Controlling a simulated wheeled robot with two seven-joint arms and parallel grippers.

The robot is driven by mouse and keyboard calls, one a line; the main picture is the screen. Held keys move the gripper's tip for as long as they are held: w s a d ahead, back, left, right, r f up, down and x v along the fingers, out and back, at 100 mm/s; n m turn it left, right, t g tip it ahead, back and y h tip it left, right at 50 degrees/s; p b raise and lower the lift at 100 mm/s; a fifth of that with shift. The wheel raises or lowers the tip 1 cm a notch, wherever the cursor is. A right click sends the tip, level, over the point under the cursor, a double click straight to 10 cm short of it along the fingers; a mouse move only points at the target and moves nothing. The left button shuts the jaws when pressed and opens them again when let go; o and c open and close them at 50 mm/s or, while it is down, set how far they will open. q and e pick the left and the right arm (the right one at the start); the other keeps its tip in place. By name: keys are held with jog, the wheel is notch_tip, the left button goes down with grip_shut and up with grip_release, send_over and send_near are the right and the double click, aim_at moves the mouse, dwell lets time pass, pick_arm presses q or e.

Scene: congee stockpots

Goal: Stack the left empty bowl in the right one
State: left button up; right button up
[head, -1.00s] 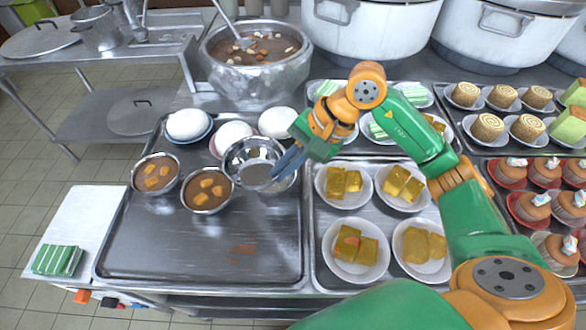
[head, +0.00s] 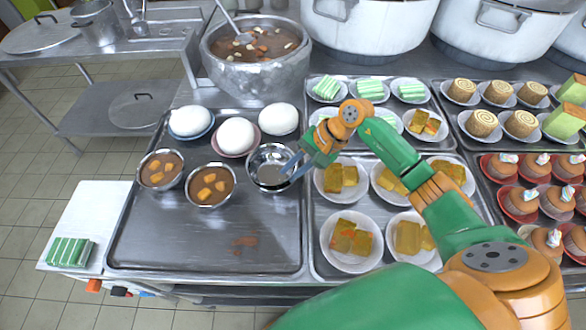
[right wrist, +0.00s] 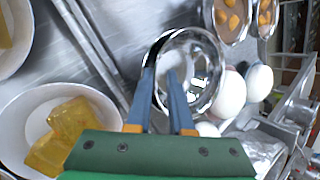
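The empty steel bowls (head: 268,178) stand at the tray's right edge as one nested pair; in the right wrist view a double rim shows at the left side of the inner bowl (right wrist: 200,65). The lower bowl is mostly hidden. My right gripper (head: 290,168) is at the right side of the bowls, its blue fingers apart. In the right wrist view the fingers (right wrist: 160,75) straddle the rim, one outside and one over the inside, with a gap between them. My left gripper is not in view.
Two filled bowls (head: 160,169) (head: 210,185) stand left of the empty ones. Several white buns (head: 236,134) sit behind. Plates of yellow cakes (head: 351,240) lie on the tray to the right. A large stockpot (head: 255,75) stands behind.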

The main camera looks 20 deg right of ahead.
jog(key=b+v, duration=0.2)
jog(key=v, duration=0.9)
jog(key=shift+d+r, duration=0.3)
jog(key=shift+d, duration=0.05)
jog(key=shift+r, duration=0.1)
